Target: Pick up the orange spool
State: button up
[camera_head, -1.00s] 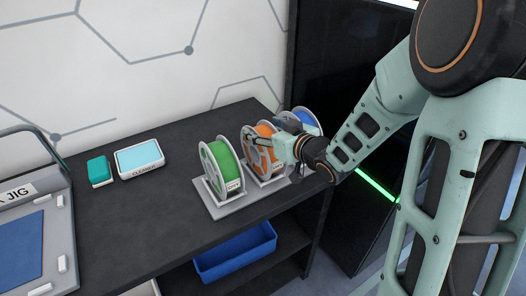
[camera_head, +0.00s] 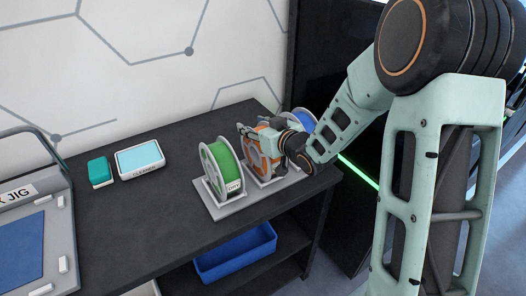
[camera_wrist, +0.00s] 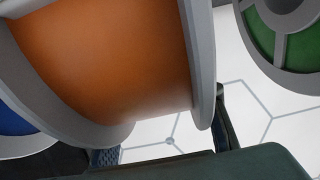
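The orange spool (camera_head: 264,150) stands upright in the rack between the green and blue spools, partly hidden by my gripper in the head view. It fills much of the wrist view (camera_wrist: 110,60), with its grey rims on both sides. My gripper (camera_head: 258,134) is at the top of the orange spool. In the wrist view its two fingers (camera_wrist: 164,138) straddle the spool, one outside each rim. The right finger is very close to the right rim; contact is unclear. The fingers look spread, not clamped.
The green spool (camera_head: 224,168) stands close on the left, and the blue spool (camera_head: 304,119) is partly hidden behind my arm. The grey rack (camera_head: 238,206) sits near the dark table's edge. A cleaner box (camera_head: 140,160), teal block (camera_head: 99,171) and jig (camera_head: 64,256) are further left.

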grip_shut()
jog(key=shift+r, duration=0.2)
